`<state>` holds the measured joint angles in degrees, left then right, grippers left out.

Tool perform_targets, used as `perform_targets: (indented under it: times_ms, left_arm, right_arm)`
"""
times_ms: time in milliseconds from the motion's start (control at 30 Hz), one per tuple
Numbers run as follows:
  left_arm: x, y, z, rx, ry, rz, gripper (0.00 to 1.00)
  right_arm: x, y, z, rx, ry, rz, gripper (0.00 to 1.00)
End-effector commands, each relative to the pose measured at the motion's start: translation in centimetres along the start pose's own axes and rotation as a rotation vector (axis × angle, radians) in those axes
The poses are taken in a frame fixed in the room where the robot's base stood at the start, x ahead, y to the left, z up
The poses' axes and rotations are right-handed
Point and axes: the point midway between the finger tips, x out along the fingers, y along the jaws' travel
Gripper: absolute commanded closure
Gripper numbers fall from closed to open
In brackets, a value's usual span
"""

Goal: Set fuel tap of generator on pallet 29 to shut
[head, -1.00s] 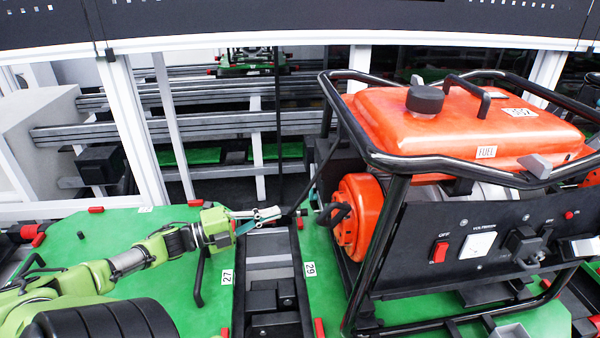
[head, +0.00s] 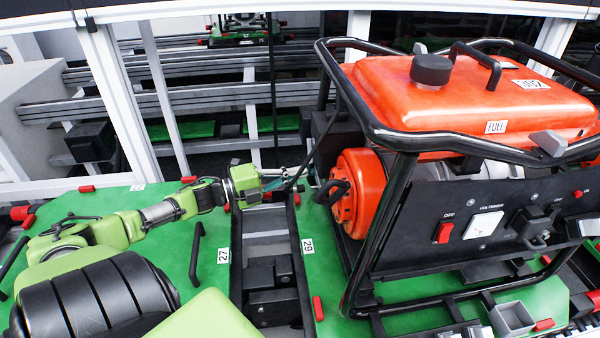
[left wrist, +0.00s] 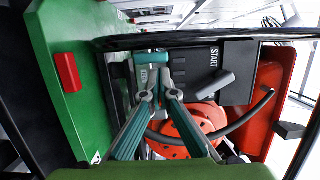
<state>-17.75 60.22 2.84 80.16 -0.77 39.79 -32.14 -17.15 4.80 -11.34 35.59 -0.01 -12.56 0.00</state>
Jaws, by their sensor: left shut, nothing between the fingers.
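The orange generator (head: 465,105) with a black tube frame stands on green pallet 29 (head: 335,300); its "29" label faces up beside the gap. In the left wrist view, a grey lever (left wrist: 215,85) is beside the START panel (left wrist: 218,65). I cannot tell from the labels which lever is the fuel tap. My left gripper (head: 290,178) is at the generator's left end, shut and empty; its teal fingers (left wrist: 153,82) show in the left wrist view. My right gripper is out of view.
The black frame tube (head: 385,215) bounds the generator's left end. A white fence post (head: 120,110) and conveyor rails stand behind.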

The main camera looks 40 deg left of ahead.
Motion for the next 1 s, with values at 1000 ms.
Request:
perform_targets:
  times_ms: [1000]
  left_arm:
    - [0.87,-0.3,0.21,-0.071,0.0,0.019,1.0]
  right_arm:
    - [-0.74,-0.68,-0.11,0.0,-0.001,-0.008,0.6]
